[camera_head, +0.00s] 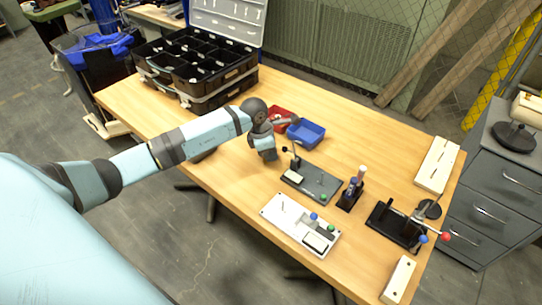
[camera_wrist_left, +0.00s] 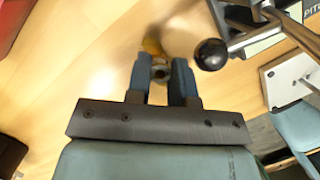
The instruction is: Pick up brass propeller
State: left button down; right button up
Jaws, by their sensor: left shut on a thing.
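In the wrist view, the two blue-grey fingers of my left gripper (camera_wrist_left: 160,72) are closed around a small brass-coloured piece (camera_wrist_left: 152,47), which I take as the brass propeller. Only a bit of its yellow edge and a grey round part show; the fingers hide the rest. In the head view, my left gripper (camera_head: 269,155) points down over the table, just left of the dark fixture plate (camera_head: 322,181). The propeller cannot be made out there. My right gripper is in neither view.
A black ball knob (camera_wrist_left: 211,54) stands close right of the fingers. A blue bin (camera_head: 306,133) and red bin (camera_head: 280,113) lie behind the gripper. A white board (camera_head: 290,233) is in front. A black organiser case (camera_head: 200,70) fills the back left.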

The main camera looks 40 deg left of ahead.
pick_arm(q)
jog(key=shift+r, duration=0.15)
notch_tip(320, 180, up, 20)
jog(key=shift+p, duration=0.45)
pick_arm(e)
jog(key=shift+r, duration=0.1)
pick_arm(q)
jog(key=shift+d, duration=0.1)
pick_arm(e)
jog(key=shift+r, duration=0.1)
